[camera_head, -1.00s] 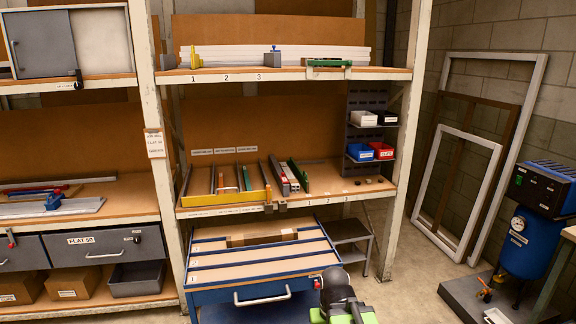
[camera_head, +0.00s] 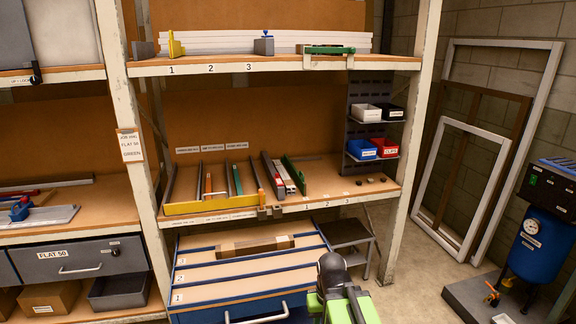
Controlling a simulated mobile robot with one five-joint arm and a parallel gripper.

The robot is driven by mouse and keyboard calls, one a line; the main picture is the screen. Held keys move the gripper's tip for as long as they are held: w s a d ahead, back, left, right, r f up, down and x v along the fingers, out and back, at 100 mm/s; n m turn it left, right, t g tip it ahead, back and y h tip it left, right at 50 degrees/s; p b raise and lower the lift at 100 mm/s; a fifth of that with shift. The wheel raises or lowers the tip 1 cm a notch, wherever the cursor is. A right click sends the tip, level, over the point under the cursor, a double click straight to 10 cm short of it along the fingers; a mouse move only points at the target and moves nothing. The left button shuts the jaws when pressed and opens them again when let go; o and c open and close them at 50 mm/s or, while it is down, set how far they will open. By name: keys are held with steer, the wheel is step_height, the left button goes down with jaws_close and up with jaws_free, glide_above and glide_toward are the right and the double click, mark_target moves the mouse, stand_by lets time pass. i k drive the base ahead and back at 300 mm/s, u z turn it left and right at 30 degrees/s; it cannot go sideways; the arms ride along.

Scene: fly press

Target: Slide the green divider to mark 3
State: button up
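A green divider (camera_head: 293,174) stands on the middle shelf (camera_head: 330,171), running from back to front. It is right of the white and red pieces. Its front end is close to mark 1 of the small marks 1, 2, 3 on that shelf's front edge; mark 3 (camera_head: 341,197) is farther right. A separate long green piece (camera_head: 326,50) lies at the right of the top shelf, past that shelf's own marks 1, 2, 3. Part of my arm, black and lime green, shows at the bottom centre, well below and apart from the shelf. I cannot make out my gripper's fingers.
A yellow-fronted tray (camera_head: 210,206) with upright strips fills the middle shelf's left. Small dark pieces (camera_head: 370,180) lie right of the divider. Bins (camera_head: 362,151) hang by the right post. A blue drawer cabinet (camera_head: 195,312) stands below, with a low grey stand (camera_head: 345,232) beside it.

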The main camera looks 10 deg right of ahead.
mark_target(300, 181)
steer(key=z, duration=1.3)
steer(key=i, duration=2.45)
steer(key=z, duration=0.05)
steer(key=k, duration=0.15)
steer(key=u, duration=3.6)
steer(key=k, duration=0.1)
steer(key=u, duration=0.2)
steer(key=i, duration=0.75)
steer(key=u, duration=0.05)
